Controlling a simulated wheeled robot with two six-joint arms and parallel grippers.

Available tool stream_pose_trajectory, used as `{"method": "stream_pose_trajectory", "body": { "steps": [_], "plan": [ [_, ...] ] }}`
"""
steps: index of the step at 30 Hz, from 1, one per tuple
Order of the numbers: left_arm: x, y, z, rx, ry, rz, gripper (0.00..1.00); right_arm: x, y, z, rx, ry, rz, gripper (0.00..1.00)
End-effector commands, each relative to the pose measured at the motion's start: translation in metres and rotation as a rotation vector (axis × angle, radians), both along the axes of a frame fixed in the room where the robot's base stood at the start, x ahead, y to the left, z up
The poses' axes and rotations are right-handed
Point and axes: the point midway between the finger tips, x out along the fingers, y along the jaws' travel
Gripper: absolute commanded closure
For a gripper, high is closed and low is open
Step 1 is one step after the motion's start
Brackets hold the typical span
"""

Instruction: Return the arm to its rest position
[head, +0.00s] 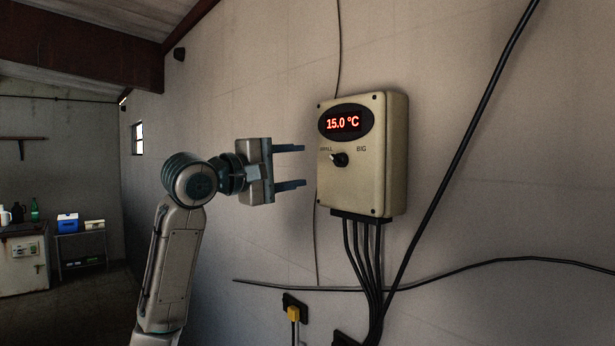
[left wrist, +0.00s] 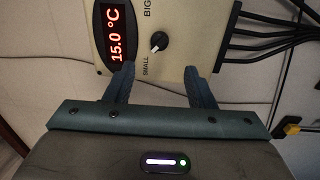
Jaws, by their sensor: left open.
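My left gripper (head: 303,166) is raised in front of the beige control box on the wall, its two fingers spread with nothing between them. In the head view it stands just left of the control box (head: 392,150) and appears apart from it. The box has a red display (head: 343,122) reading 15.0 °C and a black knob (head: 339,159) between the labels SMALL and BIG. In the left wrist view the fingers (left wrist: 164,85) point toward the box face, and the knob (left wrist: 159,41) shows beyond them. My right gripper is in neither view.
Black cables (head: 365,262) run from under the box down the wall, and a thick one rises to the upper right. A blue box (head: 67,222) stands on a shelf at the far left. The space around my left arm looks clear.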

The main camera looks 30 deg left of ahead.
Motion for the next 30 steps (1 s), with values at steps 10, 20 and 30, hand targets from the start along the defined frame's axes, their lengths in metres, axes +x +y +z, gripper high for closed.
{"method": "stream_pose_trajectory", "body": {
  "steps": [10,20,30],
  "plan": [
    [-0.005,0.001,0.0,-0.001,0.0,0.0,0.51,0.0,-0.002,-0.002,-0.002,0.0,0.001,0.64],
    [-0.002,0.0,-0.004,0.007,0.005,0.0,0.51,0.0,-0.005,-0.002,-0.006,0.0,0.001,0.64],
    [0.042,-0.033,-0.171,0.332,0.151,0.025,0.51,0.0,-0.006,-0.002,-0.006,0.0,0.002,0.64]
  ]
}}
